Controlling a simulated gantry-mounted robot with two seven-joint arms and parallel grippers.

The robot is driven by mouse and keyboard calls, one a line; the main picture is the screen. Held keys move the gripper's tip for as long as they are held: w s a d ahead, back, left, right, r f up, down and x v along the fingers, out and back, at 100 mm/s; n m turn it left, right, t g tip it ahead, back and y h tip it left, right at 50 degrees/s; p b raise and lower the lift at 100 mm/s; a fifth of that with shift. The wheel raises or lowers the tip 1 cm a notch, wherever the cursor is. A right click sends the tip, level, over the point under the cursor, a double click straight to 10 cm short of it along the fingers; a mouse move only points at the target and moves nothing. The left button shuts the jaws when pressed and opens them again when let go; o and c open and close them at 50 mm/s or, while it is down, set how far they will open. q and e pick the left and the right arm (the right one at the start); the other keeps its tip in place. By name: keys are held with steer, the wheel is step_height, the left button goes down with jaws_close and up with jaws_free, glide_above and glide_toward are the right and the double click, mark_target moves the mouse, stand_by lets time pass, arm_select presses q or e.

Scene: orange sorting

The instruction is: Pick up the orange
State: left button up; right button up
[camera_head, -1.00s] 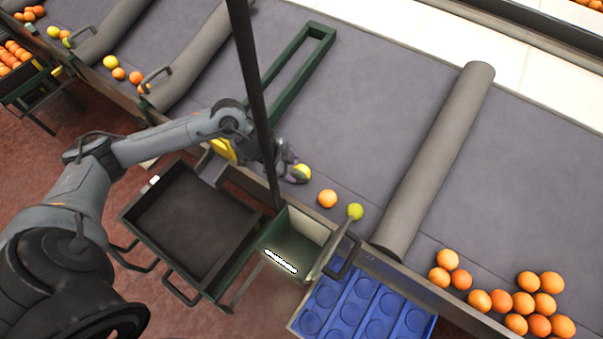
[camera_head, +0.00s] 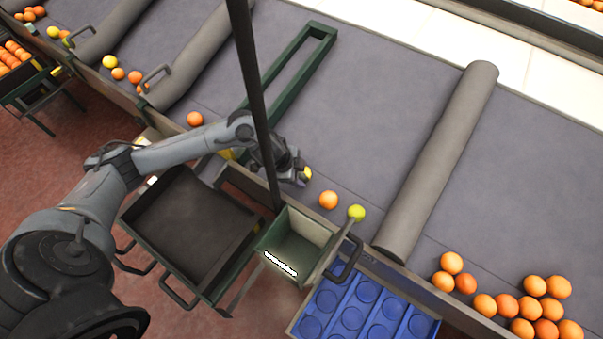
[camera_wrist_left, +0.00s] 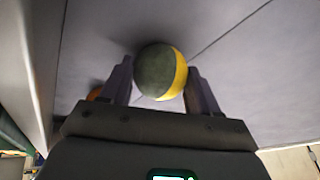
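My left gripper (camera_head: 300,172) is low over the grey belt, its fingers on either side of a yellow-green fruit (camera_head: 308,173). In the left wrist view, the dark green and yellow fruit (camera_wrist_left: 158,72) lies between the two spread fingers (camera_wrist_left: 160,88); a small gap shows at the left finger, and contact at the right is unclear. A single orange (camera_head: 328,199) lies on the belt just right of the gripper. A bit of orange (camera_wrist_left: 95,93) shows behind the left finger in the wrist view. My right gripper is not in view.
A yellow-green fruit (camera_head: 356,213) lies right of the orange. A green bin (camera_head: 318,228), a dark tray (camera_head: 190,172) and a blue dimpled tray (camera_head: 365,312) stand along the near edge. A grey roller (camera_head: 440,160) separates several oranges (camera_head: 535,305). Another orange (camera_head: 195,118) lies behind my arm.

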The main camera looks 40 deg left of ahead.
arm_select(q)
steer(key=shift+c, duration=0.9)
steer(key=shift+r, duration=0.15)
